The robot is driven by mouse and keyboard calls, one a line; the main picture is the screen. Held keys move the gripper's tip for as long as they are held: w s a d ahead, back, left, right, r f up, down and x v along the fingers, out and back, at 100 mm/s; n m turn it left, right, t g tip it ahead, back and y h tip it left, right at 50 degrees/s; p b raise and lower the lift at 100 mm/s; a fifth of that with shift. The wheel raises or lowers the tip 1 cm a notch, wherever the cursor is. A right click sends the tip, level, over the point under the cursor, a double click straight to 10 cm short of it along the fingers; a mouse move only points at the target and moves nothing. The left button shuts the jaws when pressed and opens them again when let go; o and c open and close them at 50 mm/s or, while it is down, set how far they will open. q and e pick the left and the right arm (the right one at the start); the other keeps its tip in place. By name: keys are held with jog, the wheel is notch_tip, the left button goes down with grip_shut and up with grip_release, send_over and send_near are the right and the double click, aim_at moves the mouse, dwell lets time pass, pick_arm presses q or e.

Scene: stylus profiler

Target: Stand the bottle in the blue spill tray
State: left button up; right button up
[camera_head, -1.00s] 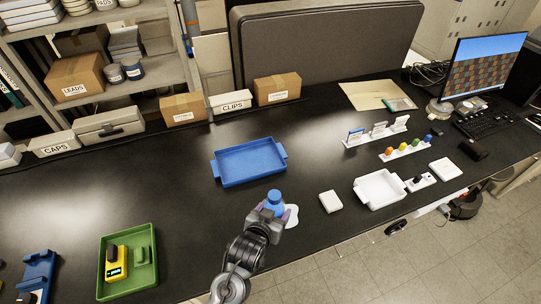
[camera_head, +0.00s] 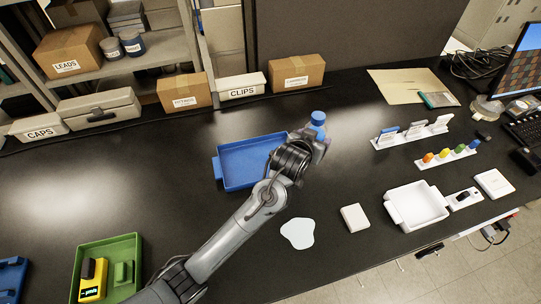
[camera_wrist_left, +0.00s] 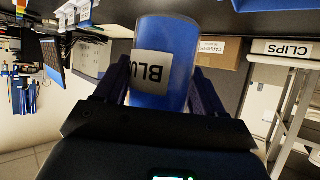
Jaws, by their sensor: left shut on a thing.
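The blue bottle (camera_head: 318,119) is in my left gripper (camera_head: 317,141), raised above the black bench to the right of the blue spill tray's far end. In the left wrist view the bottle (camera_wrist_left: 167,62) with its white label sits between the two dark fingers, which are shut on it. The blue spill tray (camera_head: 232,182) lies on the bench to the left of the gripper. My wrist hides the tray's right side. The visible part of the tray is empty. My right gripper is in neither view.
A pale puddle-like patch (camera_head: 298,233) lies on the bench near the front. A white box (camera_head: 355,217) and white tray (camera_head: 396,211) are to the right. A green tray (camera_head: 134,267) is front left. Cardboard boxes (camera_head: 184,92) line the back.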

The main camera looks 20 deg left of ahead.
pick_arm(q)
jog(key=shift+w+a+f+b, duration=0.15)
jog(key=shift+w+a+f, duration=0.15)
jog(key=shift+a+f, duration=1.5)
jog(key=shift+w+a+f+b, duration=0.2)
jog(key=shift+w+a+f, duration=0.15)
jog(key=shift+a+f, duration=1.4)
jog(key=shift+w+a+f+b, duration=0.15)
jog(key=shift+w+a+f, duration=0.15)
jog(key=shift+a+f, duration=1.5)
jog(key=shift+a, duration=0.15)
jog(key=o, duration=1.5)
jog(key=shift+r, duration=0.2)
jog(key=shift+s+r, duration=0.2)
jog(key=shift+s, duration=0.15)
jog(key=p+v, duration=0.1)
jog(key=v, duration=1)
jog(key=shift+p, duration=0.35)
